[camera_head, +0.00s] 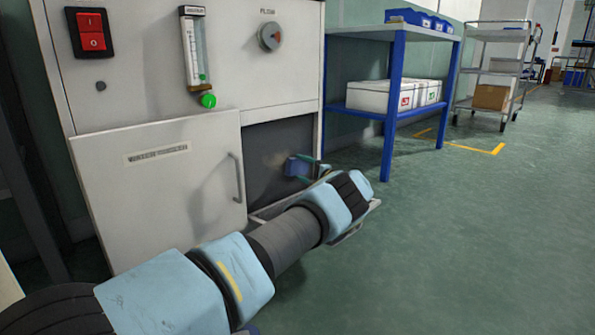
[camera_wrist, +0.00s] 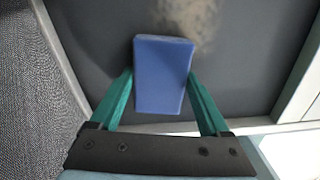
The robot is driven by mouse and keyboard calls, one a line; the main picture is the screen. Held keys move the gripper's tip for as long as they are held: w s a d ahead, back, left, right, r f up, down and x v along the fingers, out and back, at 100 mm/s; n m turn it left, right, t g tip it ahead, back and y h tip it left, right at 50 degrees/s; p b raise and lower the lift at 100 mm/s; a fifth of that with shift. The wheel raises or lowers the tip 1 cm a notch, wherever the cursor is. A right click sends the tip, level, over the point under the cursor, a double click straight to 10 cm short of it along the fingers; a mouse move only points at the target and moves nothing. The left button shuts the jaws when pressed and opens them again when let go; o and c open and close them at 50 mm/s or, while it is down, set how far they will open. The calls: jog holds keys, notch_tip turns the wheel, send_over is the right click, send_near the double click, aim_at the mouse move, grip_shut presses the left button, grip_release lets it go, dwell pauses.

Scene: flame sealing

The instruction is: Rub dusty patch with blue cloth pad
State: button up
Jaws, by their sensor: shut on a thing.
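The blue cloth pad (camera_wrist: 162,76) is held between the two green fingers of my gripper (camera_wrist: 162,90) in the wrist view. In the head view the pad (camera_head: 293,167) shows at the opening in the cabinet, with my gripper (camera_head: 306,168) around it. The dusty patch (camera_wrist: 190,17) is a tan smear on a dark grey panel, at the top of the wrist view. The pad's far edge overlaps the lower part of the patch in the picture; I cannot tell whether it touches the panel. The patch (camera_head: 276,158) is faint in the head view.
The cabinet (camera_head: 150,60) has a red switch (camera_head: 91,33), a flow gauge and a knob on its front. A white door panel (camera_head: 160,195) with a handle is left of the opening. A blue shelf (camera_head: 390,100) stands to the right. The green floor (camera_head: 450,240) at right is clear.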

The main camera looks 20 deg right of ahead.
jog(key=shift+w+d, duration=0.35)
jog(key=shift+d, duration=0.3)
jog(key=shift+s, duration=0.1)
jog(key=shift+r, duration=0.1)
